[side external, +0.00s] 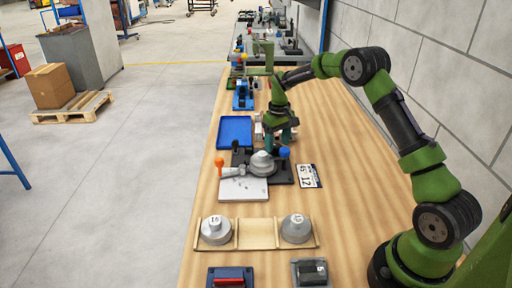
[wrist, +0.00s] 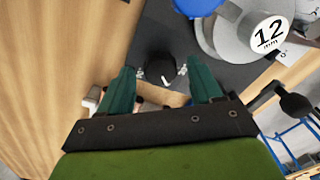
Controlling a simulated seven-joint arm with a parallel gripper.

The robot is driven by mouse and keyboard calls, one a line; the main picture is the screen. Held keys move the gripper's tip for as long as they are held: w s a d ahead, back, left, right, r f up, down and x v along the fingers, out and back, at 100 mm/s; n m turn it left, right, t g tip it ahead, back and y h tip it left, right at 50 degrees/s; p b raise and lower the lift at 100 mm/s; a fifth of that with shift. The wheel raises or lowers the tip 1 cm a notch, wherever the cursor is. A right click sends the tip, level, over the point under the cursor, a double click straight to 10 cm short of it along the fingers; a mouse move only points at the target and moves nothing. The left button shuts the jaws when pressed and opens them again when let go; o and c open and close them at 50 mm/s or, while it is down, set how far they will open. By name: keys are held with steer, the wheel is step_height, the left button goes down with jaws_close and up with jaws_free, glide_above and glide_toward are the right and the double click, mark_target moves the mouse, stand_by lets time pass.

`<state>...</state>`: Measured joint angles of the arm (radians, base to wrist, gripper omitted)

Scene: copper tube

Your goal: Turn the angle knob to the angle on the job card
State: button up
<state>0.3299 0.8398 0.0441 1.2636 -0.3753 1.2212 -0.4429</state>
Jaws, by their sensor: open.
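The black angle knob (wrist: 160,68) stands on a dark plate in the wrist view, with a white pointer mark on its lower edge. My gripper (wrist: 161,73) is open, with one green finger on each side of the knob; I cannot tell whether the tips touch it. In the side view my gripper (side external: 280,138) is low over the back of the bender (side external: 280,172) and hides the knob. The white job card (side external: 309,176) lies on the bench right of the bender. It shows 12 and what looks like 45.
A grey former (wrist: 240,35) marked 12 mm, a blue knob (wrist: 198,4) and a black ball handle (wrist: 293,104) are close to my gripper. A blue tray (side external: 235,131) and an orange handle (side external: 219,162) lie left. A wooden rack (side external: 256,235) holds two formers in front. Bench right is clear.

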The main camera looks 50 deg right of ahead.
mark_target(278, 147)
step_height(278, 147, up, 16)
stand_by(0.3)
steer(key=s+a+r+m+t+y, duration=0.1)
steer(key=s+a+r+t, duration=0.1)
steer(key=s+a, duration=0.7)
steer(key=s+a+r+m+t+y, duration=0.1)
steer(key=s+a+t, duration=0.4)
steer(key=s+a, duration=0.5)
steer(key=s+r, duration=0.1)
steer(key=s, duration=0.7)
steer(key=shift+r, duration=0.25)
